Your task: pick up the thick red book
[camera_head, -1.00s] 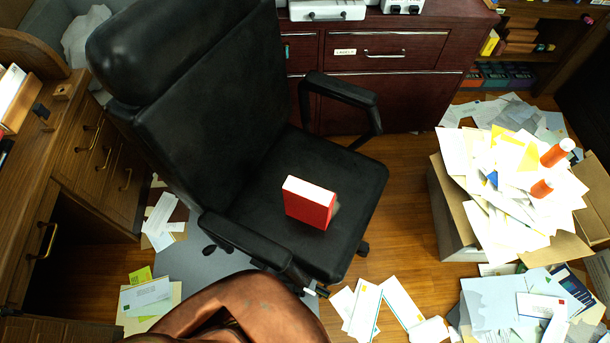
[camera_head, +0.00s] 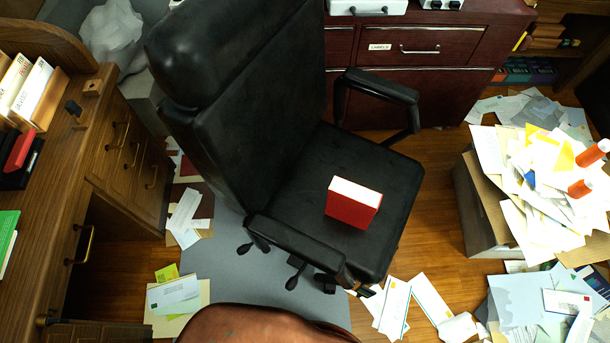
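The thick red book (camera_head: 352,206) stands upright on the seat of the black office chair (camera_head: 386,173), near the middle of the camera_head view. Its red cover faces me and its white page edges show on top. Nothing touches it except the seat. My gripper is not in view.
A wooden desk (camera_head: 150,120) is at the left, and a dark red cabinet (camera_head: 440,80) stands behind the chair. The chair's armrest (camera_head: 300,246) lies in front of the book. A paper-filled box (camera_head: 470,215) is at the right. Papers (camera_head: 403,303) litter the floor.

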